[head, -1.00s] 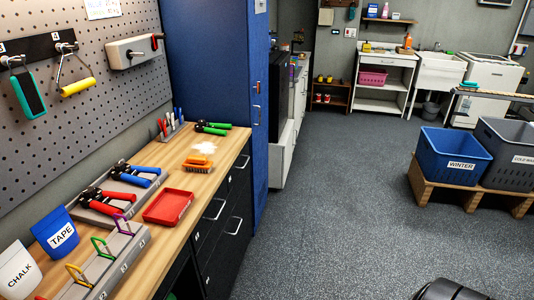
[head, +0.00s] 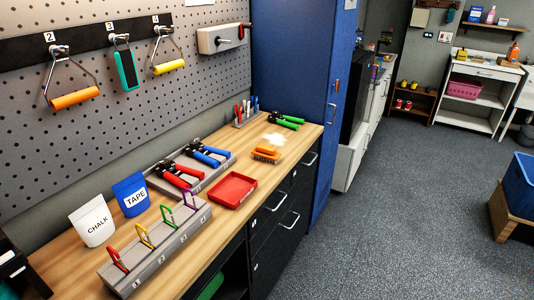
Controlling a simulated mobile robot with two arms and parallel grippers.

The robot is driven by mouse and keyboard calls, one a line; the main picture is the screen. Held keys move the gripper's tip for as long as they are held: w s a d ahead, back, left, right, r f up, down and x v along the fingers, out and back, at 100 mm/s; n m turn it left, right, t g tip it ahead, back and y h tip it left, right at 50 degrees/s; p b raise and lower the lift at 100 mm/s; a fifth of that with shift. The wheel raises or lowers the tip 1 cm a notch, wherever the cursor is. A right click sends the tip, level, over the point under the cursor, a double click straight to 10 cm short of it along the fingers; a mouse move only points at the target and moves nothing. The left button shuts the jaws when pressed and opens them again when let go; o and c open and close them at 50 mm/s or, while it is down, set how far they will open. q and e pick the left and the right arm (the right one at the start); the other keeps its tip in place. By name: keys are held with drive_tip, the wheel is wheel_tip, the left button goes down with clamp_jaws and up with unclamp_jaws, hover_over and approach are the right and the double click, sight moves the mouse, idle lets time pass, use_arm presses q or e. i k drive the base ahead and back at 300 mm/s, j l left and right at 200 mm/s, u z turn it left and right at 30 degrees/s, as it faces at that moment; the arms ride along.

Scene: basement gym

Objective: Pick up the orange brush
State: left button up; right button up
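The orange brush (head: 267,152) lies on the wooden counter (head: 226,153), toward its far end, with an orange back on top and dark bristles below. A white powdery patch (head: 275,139) lies on the counter just behind it. Neither of my grippers shows in the head view, so I cannot see their state.
Near the brush are a red tray (head: 233,189), green-handled grips (head: 287,121) and a pen holder (head: 246,116). A grey tray holds red (head: 178,175) and blue (head: 208,155) grips. A rack (head: 155,246) with coloured clips stands in front. Open floor (head: 400,220) lies right.

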sight(265, 152)
drive_tip(key=i+l+z, duration=0.15)
drive_tip(key=i, duration=0.35)
drive_tip(key=i+l+z, duration=0.1)
drive_tip(key=i+l, duration=0.2)
drive_tip(key=i, duration=0.2)
